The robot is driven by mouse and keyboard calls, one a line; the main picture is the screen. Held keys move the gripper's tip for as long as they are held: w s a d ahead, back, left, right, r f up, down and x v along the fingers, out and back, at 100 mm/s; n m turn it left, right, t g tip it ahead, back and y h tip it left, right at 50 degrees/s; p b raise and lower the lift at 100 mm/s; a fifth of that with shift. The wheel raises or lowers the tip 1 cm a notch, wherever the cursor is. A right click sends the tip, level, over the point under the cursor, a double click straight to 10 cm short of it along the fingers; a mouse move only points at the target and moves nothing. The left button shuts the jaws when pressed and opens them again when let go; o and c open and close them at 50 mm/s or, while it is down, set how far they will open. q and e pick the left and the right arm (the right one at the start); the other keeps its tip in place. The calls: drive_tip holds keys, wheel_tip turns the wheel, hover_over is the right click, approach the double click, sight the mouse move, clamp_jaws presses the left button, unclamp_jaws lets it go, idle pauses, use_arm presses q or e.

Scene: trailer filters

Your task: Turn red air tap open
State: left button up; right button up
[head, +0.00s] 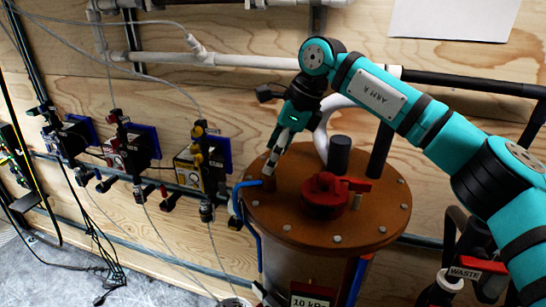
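A round red fitting (325,194) with a red handle (356,185) sits on the brown lid (290,215) of a cylindrical tank. A small red-brown fitting (268,183) stands at the lid's left side, where a blue tube (237,196) arrives. Which of these is the air tap I cannot tell. My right gripper (272,165) comes in from the right and points down and left, its striped fingers close above the small fitting. Contact and finger gap are unclear at this size. My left gripper is not in view.
Several valve units, one yellow (188,165), hang on the plywood wall at left with thin hoses. A black post (339,154) and white hose (322,135) stand behind the red fitting. A white pipe (240,60) crosses above. A red WASTE label (478,267) is at lower right.

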drive_tip(key=w+v, duration=0.1)
drive_tip(key=v, duration=0.9)
drive_tip(key=shift+s+d+r, duration=0.2)
drive_tip(key=shift+s+r, duration=0.2)
drive_tip(key=shift+s, duration=0.1)
